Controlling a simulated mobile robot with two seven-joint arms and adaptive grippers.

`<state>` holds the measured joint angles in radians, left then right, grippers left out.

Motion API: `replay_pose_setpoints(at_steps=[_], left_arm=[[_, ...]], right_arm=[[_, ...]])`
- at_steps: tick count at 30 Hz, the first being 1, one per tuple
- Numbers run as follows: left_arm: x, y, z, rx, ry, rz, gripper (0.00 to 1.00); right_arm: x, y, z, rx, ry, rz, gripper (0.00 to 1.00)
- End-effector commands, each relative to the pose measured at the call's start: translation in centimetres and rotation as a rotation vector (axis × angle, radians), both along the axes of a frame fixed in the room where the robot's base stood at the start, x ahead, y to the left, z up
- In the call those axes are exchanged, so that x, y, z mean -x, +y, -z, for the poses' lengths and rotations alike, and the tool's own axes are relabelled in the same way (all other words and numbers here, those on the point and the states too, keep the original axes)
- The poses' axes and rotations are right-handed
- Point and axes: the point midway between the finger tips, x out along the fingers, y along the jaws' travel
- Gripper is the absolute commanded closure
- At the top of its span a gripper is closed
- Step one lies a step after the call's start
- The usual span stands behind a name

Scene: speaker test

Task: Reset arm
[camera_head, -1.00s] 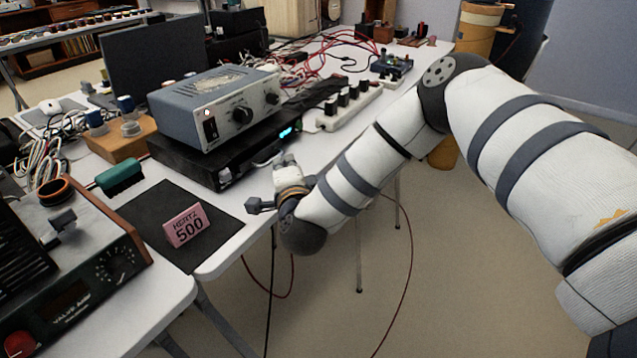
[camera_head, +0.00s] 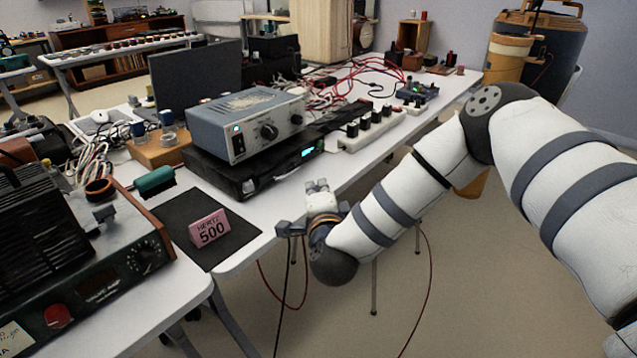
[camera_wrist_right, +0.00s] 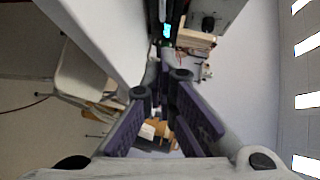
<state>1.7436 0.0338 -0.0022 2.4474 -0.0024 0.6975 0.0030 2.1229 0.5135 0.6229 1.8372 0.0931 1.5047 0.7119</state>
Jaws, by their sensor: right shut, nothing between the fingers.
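My right arm comes in from the right in the head view and bends down to the table's front edge. Its white and dark gripper (camera_head: 318,188) is in front of the black unit's right end, pointing away from the camera. The dark fingers of this right gripper (camera_wrist_right: 163,78) also show in the right wrist view, close together with nothing held. Whether the gripper touches the table edge is hard to tell. My left gripper is not in view.
A black unit (camera_head: 225,180) with a lit display carries a grey-blue device (camera_head: 210,125). A pink "HERTZ 500" sign (camera_head: 209,228) stands on a black mat (camera_head: 190,205). A power strip (camera_head: 372,132) and red cables (camera_head: 345,78) lie farther back. Open floor (camera_head: 470,280) lies right of the table (camera_head: 245,258).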

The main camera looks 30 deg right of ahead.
Motion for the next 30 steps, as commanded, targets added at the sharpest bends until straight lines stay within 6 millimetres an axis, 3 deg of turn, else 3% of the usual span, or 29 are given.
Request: replay_pose_setpoints(at_steps=[6, 14, 17, 19, 20, 23, 24, 26, 27, 30], left_arm=[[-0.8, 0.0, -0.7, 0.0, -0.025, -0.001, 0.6], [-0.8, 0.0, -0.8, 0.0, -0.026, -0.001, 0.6], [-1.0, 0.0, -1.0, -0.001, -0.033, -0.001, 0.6], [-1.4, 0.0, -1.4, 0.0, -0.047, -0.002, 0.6], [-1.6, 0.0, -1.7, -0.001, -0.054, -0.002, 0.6], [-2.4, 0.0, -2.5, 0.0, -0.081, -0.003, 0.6], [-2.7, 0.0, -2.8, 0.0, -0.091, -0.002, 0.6], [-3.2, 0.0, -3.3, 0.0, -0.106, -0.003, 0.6], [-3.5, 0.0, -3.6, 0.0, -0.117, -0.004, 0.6], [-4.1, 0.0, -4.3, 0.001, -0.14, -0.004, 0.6]], right_arm=[[4.7, 1.9, -1.0, -0.001, -0.003, 0.0, 1.0], [6.3, 2.4, -1.1, 0.001, 0.0, 0.002, 1.0], [7.1, 3.6, 0.6, 0.034, 0.069, -0.059, 1.0], [9.2, 5.7, 3.8, 0.1, 0.208, -0.181, 1.0], [10.6, 6.8, 5.6, 0.14, 0.288, -0.253, 1.0], [17.7, 9.7, 11.9, 0.286, 0.583, -0.525, 1.0], [21.0, 10.3, 14.0, 0.341, 0.696, -0.634, 1.0], [26.4, 10.6, 16.6, 0.419, 0.862, -0.8, 1.0], [30.2, 10.4, 17.8, 0.466, 0.969, -0.908, 1.0], [39.1, 9.0, 19.3, 0.556, 1.208, -1.164, 1.0]])
